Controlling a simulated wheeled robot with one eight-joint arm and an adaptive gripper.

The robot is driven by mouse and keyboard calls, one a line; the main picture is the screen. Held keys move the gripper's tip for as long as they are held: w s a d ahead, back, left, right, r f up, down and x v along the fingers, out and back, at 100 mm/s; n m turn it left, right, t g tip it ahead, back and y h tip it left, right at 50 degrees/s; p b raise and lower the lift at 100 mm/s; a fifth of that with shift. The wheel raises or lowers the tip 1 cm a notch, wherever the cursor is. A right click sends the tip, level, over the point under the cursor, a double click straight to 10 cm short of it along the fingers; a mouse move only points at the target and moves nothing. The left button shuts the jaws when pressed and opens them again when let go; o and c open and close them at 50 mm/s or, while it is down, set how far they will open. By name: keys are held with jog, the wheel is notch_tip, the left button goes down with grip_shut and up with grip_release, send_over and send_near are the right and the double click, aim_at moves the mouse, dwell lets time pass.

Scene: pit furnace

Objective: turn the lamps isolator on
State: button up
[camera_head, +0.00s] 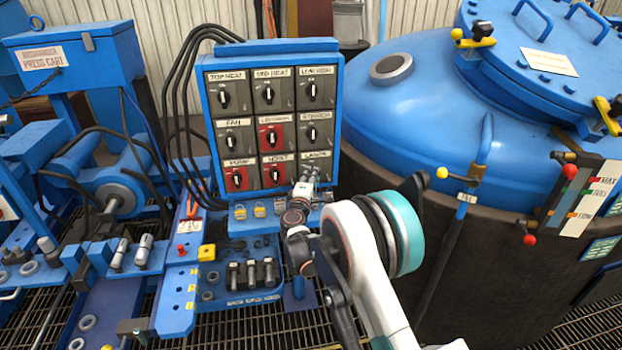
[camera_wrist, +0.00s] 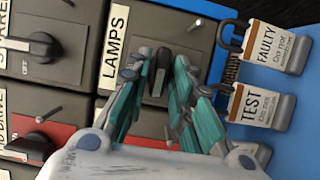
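The lamps isolator is a grey switch unit at the lower right of the switch panel. Its white LAMPS label (camera_head: 316,154) shows in the head view, and the label also shows in the wrist view (camera_wrist: 113,48). Its black knob (camera_wrist: 161,70) stands between my fingers in the wrist view, with its long side roughly up and down in the picture. My gripper (camera_wrist: 157,76) is open, with teal-padded fingers either side of the knob and visible gaps. In the head view my gripper (camera_head: 306,180) is in front of the lamps unit and hides its knob. Its on/off marking is not readable.
The blue switch panel (camera_head: 240,48) holds several other isolators close by, some red-faced. FAULTY (camera_wrist: 276,48) and TEST (camera_wrist: 262,105) tagged padlocks hang beside my fingers. A blue tool tray (camera_head: 222,297) lies below, and the blue furnace vessel (camera_head: 440,90) stands right.

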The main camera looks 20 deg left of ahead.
jog(key=shift+c, duration=0.6)
grip_shut()
jog(key=shift+m, duration=0.4)
jog(key=m+g+y+p, duration=0.1)
jog(key=m+g, duration=0.1)
jog(key=m, duration=0.2)
jog(key=m+g+y+p, duration=0.1)
jog(key=m+g, duration=0.1)
jog(key=m, duration=0.2)
jog(key=m+g+y+p, duration=0.1)
jog(key=m+g+y, duration=0.1)
jog(key=m, duration=0.2)
jog(key=shift+w+d+r+m, duration=0.2)
jog(key=shift+d+r+m, duration=0.1)
jog(key=shift+d+r, duration=0.1)
